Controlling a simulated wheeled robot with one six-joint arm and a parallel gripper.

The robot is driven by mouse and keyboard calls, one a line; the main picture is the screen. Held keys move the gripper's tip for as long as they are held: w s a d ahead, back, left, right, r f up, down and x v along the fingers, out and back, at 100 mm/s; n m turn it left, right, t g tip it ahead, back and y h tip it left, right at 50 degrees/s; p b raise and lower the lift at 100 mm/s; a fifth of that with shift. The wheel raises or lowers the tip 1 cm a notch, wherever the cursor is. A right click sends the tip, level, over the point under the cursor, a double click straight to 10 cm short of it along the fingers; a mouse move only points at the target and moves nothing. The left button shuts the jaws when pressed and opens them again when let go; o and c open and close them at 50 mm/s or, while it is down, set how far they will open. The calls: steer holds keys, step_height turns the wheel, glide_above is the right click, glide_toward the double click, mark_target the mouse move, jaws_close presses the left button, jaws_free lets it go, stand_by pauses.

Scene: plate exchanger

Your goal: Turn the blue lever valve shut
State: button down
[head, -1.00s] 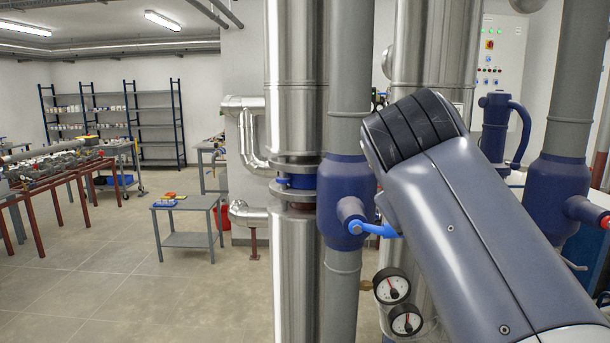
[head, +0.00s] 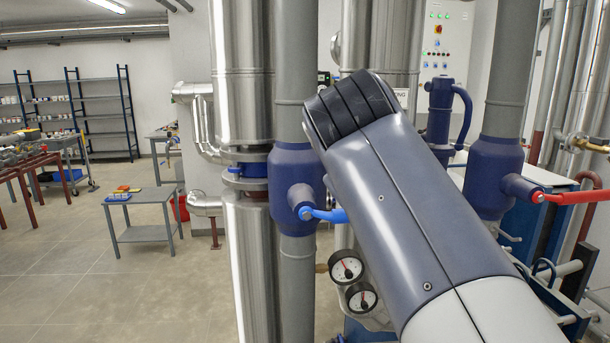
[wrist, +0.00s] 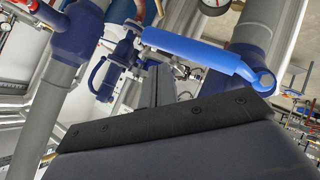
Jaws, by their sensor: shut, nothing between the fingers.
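The blue lever (head: 328,215) sticks out to the right from the dark blue valve body (head: 288,172) on a vertical grey pipe. It lies roughly crosswise to that pipe, and my arm hides its far end in the head view. In the wrist view the blue lever (wrist: 200,52) shows whole, running from its round pivot at the right to its free end at the upper left. My gripper (wrist: 158,84) shows its grey fingers together and empty, close to the lever in the picture. I cannot tell whether they touch it. In the head view my arm hides the gripper.
A second valve with a red lever (head: 575,197) stands at the right. Two pressure gauges (head: 347,266) sit below the blue lever. A large shiny pipe (head: 243,70) rises just left of the valve. A small table (head: 140,205) stands at left, with open floor around it.

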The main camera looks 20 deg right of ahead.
steer(key=s+a+r, duration=0.2)
steer(key=s+r, duration=0.5)
steer(key=r, duration=0.3)
steer(key=shift+a+p, duration=0.15)
steer(key=shift+p, duration=0.2)
steer(key=shift+w+f, duration=0.1)
steer(key=w+d+f+b, duration=0.2)
steer(key=w+f, duration=0.4)
steer(key=f, duration=0.5)
steer(key=shift+w+b, duration=0.4)
steer(key=shift+b, duration=0.15)
